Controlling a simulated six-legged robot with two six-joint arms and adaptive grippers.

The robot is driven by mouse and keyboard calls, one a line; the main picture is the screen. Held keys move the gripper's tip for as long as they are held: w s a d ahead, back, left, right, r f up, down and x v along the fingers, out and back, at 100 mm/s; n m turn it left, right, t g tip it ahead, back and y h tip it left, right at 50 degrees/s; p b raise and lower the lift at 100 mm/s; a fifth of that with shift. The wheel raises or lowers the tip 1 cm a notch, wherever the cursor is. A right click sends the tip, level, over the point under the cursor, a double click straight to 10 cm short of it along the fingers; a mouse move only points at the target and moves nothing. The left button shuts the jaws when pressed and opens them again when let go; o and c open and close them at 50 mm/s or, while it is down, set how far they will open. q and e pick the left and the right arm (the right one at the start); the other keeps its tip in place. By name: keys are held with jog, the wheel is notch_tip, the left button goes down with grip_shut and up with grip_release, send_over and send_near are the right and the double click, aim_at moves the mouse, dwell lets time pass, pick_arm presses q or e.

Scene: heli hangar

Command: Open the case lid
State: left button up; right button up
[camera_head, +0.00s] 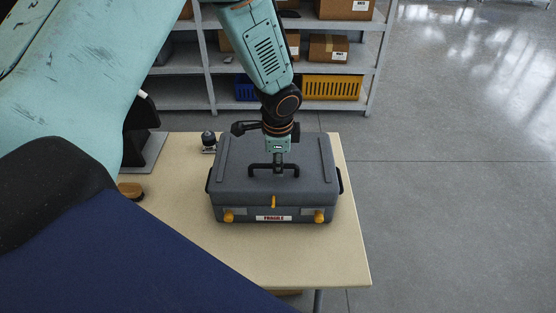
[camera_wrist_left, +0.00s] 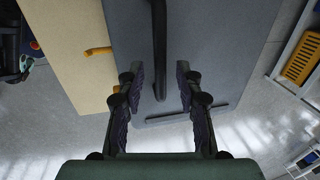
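The grey case (camera_head: 240,203) stands on the table with its lid (camera_head: 310,165) down. Its front has two yellow latches (camera_head: 228,216) (camera_head: 319,216), a yellow tab (camera_head: 273,202) between them and a "FRAGILE" label. A black handle (camera_head: 257,167) rises from the lid. My left gripper (camera_head: 279,164) is over the lid at the handle. In the left wrist view, the fingers (camera_wrist_left: 160,85) are apart, with the handle (camera_wrist_left: 159,45) running between them; I cannot tell whether they touch it. The lid (camera_wrist_left: 225,50) also shows there. My right gripper is not in view.
The pale table (camera_head: 310,258) has bare room in front of the case. A small black device (camera_head: 208,141) stands behind it and a brown brush (camera_head: 130,190) lies to its left. Shelves (camera_head: 210,60) with boxes and a yellow crate (camera_head: 332,87) stand behind; open floor lies right.

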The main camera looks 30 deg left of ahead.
pick_arm(q)
grip_shut()
dwell(0.6)
